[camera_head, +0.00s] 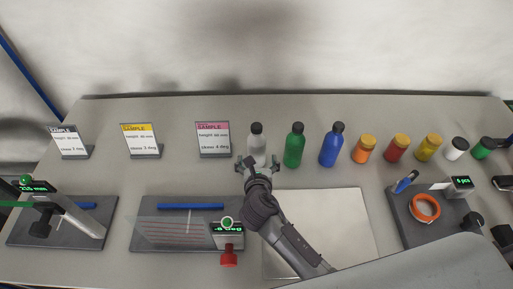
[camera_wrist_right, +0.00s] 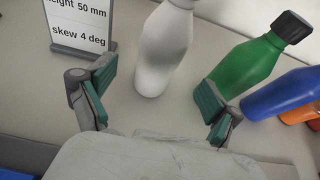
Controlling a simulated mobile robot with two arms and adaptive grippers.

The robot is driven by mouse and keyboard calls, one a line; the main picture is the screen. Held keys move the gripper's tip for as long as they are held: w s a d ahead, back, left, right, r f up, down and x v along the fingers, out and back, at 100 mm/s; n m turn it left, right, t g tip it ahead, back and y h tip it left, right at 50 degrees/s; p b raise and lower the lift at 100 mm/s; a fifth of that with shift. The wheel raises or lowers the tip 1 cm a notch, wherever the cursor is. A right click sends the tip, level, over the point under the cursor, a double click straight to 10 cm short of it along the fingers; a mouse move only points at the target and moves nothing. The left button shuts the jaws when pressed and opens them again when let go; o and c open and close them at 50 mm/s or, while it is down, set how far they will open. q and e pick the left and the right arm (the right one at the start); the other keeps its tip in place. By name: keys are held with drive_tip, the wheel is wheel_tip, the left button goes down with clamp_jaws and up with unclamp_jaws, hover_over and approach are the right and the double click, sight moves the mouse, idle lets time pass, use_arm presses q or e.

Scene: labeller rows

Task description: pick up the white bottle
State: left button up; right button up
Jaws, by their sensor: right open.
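The white bottle (camera_head: 257,146) with a dark cap stands upright at the back of the table, left of the green bottle (camera_head: 294,146). My right gripper (camera_head: 257,165) is open just in front of it and partly hides its lower part. In the right wrist view the white bottle (camera_wrist_right: 163,50) is ahead of the open fingers of my right gripper (camera_wrist_right: 158,107), in the space between them, and its top is cut off. No contact shows. My left gripper does not show.
A blue bottle (camera_head: 331,146) and several capped jars (camera_head: 396,148) continue the row to the right. A pink sample card (camera_head: 213,139) stands close on the left. A labelling fixture (camera_head: 160,240), a pale board (camera_head: 350,225) and an orange ring (camera_head: 424,207) lie nearer the front.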

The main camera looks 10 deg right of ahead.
sight(257, 152)
drive_tip(key=shift+w, duration=0.55)
drive_tip(key=shift+w+d+f, duration=0.2)
drive_tip(key=shift+w+f, duration=0.05)
drive_tip(key=shift+w, duration=0.4)
drive_tip(key=x, duration=0.3)
drive_tip(key=shift+w+f, duration=0.15)
drive_tip(key=shift+w, duration=0.2)
drive_tip(key=shift+w+d+f, duration=0.15)
drive_tip(key=shift+w+f, duration=0.1)
drive_tip(key=shift+w, duration=0.25)
drive_tip(key=shift+s, duration=0.1)
drive_tip(key=shift+c, duration=0.9)
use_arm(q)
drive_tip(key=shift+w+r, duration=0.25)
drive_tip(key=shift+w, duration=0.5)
use_arm(e)
drive_tip(key=c, duration=1)
